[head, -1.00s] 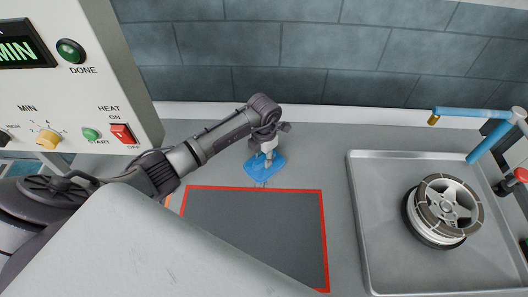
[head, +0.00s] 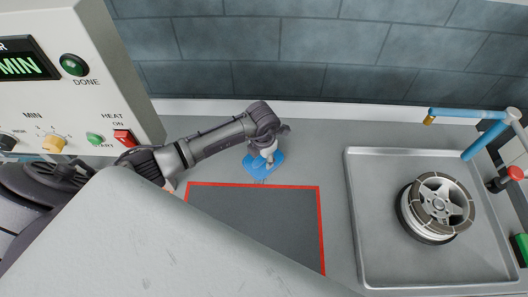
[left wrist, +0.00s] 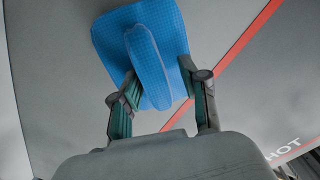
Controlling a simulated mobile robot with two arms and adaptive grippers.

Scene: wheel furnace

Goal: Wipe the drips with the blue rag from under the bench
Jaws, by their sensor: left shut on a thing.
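The blue rag (head: 254,166) lies on the grey bench top (head: 318,147), just behind the red-edged dark panel (head: 265,222). My left gripper (head: 268,158) is over it and points down. In the left wrist view the rag (left wrist: 112,38) has a raised fold between the two fingers (left wrist: 160,85), and the gripper is shut on it. The rest of the rag spreads flat around the fold. A faint mark shows at the rag's front edge; I cannot tell whether it is a drip. No other drips show clearly. My right gripper is out of view.
A metal tray (head: 367,250) with a wheel (head: 440,207) stands at the right, beside a blue pipe with a tap (head: 465,113). A control box (head: 85,75) is at the left, and a tiled wall (head: 300,45) runs behind. Bench between rag and tray is clear.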

